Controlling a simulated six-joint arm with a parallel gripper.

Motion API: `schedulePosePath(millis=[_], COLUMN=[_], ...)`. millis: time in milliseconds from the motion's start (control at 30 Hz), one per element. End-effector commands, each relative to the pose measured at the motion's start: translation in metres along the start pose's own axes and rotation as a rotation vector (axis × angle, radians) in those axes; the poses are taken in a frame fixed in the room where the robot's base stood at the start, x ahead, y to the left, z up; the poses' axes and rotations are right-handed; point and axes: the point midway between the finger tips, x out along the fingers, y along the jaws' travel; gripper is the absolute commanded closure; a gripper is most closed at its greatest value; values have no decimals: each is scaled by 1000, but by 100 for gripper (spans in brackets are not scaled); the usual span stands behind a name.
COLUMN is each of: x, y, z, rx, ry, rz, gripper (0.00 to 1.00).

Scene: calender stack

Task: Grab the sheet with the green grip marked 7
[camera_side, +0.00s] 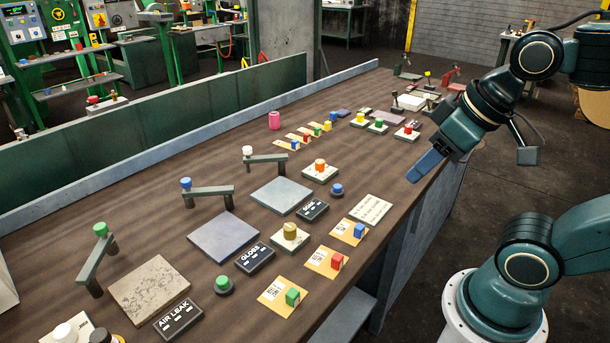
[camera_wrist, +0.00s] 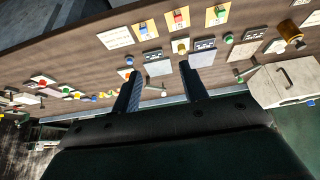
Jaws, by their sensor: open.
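A tan sheet (camera_side: 271,291) with a green block grip (camera_side: 292,297) lies flat near the bench's front edge; its printed mark is too small to read. It also shows at the top of the wrist view, with its green grip (camera_wrist: 220,13). Similar sheets with a red grip (camera_side: 337,261) and a blue grip (camera_side: 359,230) lie beside it. Smaller tan sheets farther back include one with a green grip (camera_side: 317,131), also unreadable. My gripper (camera_side: 415,176) is open and empty, above the bench's right edge, apart from every sheet. Its two fingers (camera_wrist: 158,80) are spread in the wrist view.
A white text card (camera_side: 371,209) lies behind the blue-grip sheet. Black labelled blocks (camera_side: 254,258), knobs (camera_side: 290,236), flat plates (camera_side: 222,236) and raised handles (camera_side: 210,191) crowd the bench. The air above the front sheets is clear.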

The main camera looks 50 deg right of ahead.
Motion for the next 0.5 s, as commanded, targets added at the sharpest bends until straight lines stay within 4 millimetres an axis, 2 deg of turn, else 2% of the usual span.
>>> schedulePosePath(millis=[267,500], x=[1,11], y=[-2,-12], z=[-2,-14], rx=[19,153], ry=[-6,-52], rz=[-5,-32], gripper=[56,56])
